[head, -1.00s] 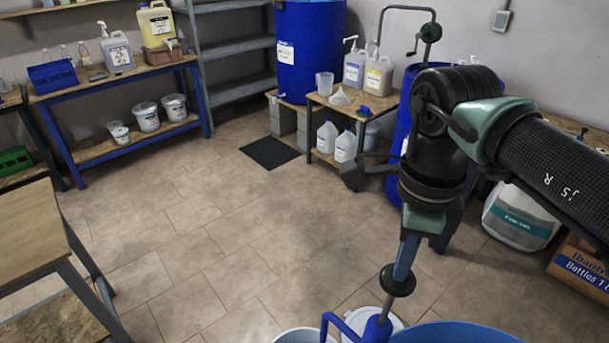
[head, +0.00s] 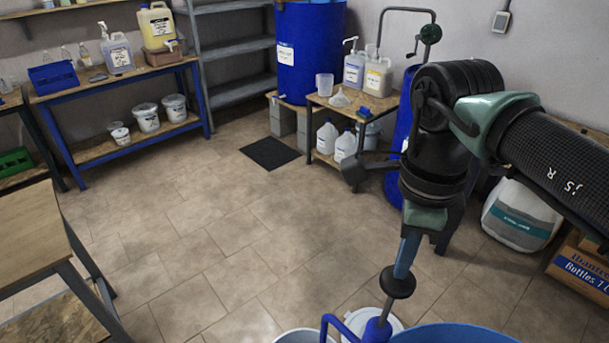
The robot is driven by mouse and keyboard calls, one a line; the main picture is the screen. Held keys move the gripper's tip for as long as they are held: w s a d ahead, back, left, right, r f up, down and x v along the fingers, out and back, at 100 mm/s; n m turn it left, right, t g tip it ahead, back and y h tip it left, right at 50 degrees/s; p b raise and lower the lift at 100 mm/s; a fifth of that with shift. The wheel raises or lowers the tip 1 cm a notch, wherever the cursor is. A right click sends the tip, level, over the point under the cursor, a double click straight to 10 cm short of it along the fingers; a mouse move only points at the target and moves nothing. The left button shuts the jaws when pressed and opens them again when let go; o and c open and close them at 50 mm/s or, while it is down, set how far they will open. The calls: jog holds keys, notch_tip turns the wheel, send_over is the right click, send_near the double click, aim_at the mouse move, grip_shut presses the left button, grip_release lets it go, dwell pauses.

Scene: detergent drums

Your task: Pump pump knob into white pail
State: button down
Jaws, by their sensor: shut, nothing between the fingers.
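The black pump knob (head: 398,284) tops a slanting rod on a blue pump (head: 376,329) at the bottom of the head view. My gripper (head: 401,272) is shut, pointing down, with its tips at the top of the knob; nothing is between the fingers. I cannot tell for sure whether the tips press on it. The pump's blue spout (head: 338,321) bends left and down over the white pail (head: 300,337), whose rim shows at the bottom edge. The pail's inside and the spout's mouth are cut off by the frame.
A blue drum (head: 455,334) stands right of the pump, and a white round lid (head: 360,317) is behind it. A wooden bench (head: 30,235) is at left. A white container (head: 522,215) and a cardboard box (head: 582,272) are at right.

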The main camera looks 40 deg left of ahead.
jog(key=shift+s+f+b, duration=0.1)
jog(key=shift+f+b, duration=3.8)
jog(key=shift+f, duration=1.65)
jog(key=shift+r+p, duration=4.2)
jog(key=shift+r, duration=1.8)
notch_tip(320, 180, up, 6)
jog(key=p, duration=0.4)
